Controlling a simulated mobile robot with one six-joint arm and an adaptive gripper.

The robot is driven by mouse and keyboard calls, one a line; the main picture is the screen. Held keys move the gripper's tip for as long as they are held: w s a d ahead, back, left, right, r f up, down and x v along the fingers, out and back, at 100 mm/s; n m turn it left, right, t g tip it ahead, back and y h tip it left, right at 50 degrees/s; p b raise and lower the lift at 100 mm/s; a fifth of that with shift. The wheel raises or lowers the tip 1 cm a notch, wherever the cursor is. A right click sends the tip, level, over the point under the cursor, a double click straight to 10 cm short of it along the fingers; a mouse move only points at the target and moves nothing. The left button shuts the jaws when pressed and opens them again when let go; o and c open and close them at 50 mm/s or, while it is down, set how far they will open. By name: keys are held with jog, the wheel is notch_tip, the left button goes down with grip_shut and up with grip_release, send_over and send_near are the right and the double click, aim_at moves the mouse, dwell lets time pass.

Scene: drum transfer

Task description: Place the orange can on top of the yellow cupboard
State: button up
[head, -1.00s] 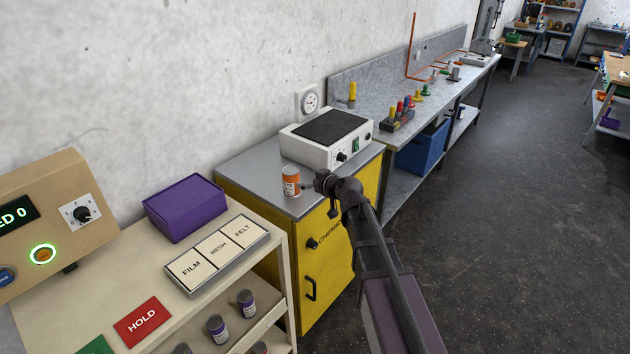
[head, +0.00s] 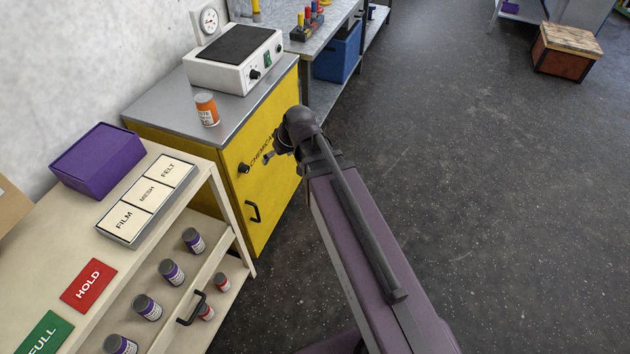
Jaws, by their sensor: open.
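The orange can (head: 206,110), with a white label, stands upright on the grey top of the yellow cupboard (head: 185,151), near its front edge. My gripper (head: 268,157) is open and mostly hidden behind my wrist. In the picture it lies below and right of the can, in front of the cupboard's door, apart from the can and with nothing seen in it.
A white hotplate (head: 236,62) stands behind the can on the cupboard. A cream shelf unit (head: 140,258) at left bears a purple box (head: 98,160) and several small jars. A blue bin (head: 338,52) sits under the workbench.

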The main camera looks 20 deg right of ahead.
jog(key=s+d+f+m+g+h, duration=0.1)
jog(key=s+d+m+g+h, duration=0.2)
jog(key=s+d, duration=0.5)
jog(key=s, duration=0.2)
jog(key=shift+s+d+f+m+g+h, duration=0.2)
jog(key=shift+s+f+m+g+h, duration=0.1)
jog(key=shift+s+f+m+g, duration=0.1)
jog(key=shift+r, duration=0.1)
notch_tip(320, 180, up, 13)
jog(key=p, duration=1.3)
jog(key=c, duration=0.5)
jog(key=shift+c, duration=0.5)
jog(key=shift+a, duration=0.15)
